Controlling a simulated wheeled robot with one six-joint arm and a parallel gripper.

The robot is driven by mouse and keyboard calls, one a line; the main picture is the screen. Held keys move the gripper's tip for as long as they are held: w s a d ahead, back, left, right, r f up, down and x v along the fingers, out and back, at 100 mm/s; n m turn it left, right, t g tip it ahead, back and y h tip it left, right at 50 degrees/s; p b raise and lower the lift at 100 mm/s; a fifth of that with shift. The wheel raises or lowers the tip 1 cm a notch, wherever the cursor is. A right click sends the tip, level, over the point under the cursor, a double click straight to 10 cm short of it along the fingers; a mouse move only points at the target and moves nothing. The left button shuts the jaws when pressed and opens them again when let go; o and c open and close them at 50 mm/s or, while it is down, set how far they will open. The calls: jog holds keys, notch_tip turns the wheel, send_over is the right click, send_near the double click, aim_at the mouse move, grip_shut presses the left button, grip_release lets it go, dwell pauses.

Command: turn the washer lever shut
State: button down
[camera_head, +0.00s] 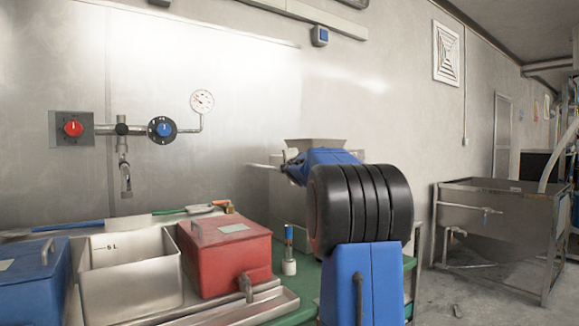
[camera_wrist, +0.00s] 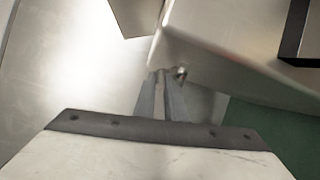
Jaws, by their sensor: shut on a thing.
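In the wrist view my gripper (camera_wrist: 161,76) has its two fingers close together, pointing at the corner of a grey steel machine (camera_wrist: 235,45). A small round metal stub (camera_wrist: 181,73), perhaps part of the lever, shows on the machine just right of the fingertips. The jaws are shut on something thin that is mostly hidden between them. In the head view the grey machine (camera_head: 285,195) stands behind my blue and black arm, which hides much of it and my fingers. A thin pale bar (camera_head: 258,166), possibly the lever, sticks out from its left side. I cannot tell its full shape.
A red lidded box (camera_head: 225,254) with a front tap, an open steel bin (camera_head: 130,290) and a blue box (camera_head: 35,280) stand at the left. A small white cup (camera_head: 289,267) stands on the green table (camera_head: 305,280). A steel sink (camera_head: 490,213) is at the far right.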

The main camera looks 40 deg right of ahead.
jog(key=shift+r, duration=0.15)
jog(key=c, duration=1.8)
grip_release()
jog(key=shift+a, duration=0.1)
jog(key=shift+s, duration=0.1)
jog(key=v, duration=1.7)
jog(key=shift+a, duration=0.15)
jog(key=shift+s, duration=0.1)
jog(key=shift+c, duration=0.3)
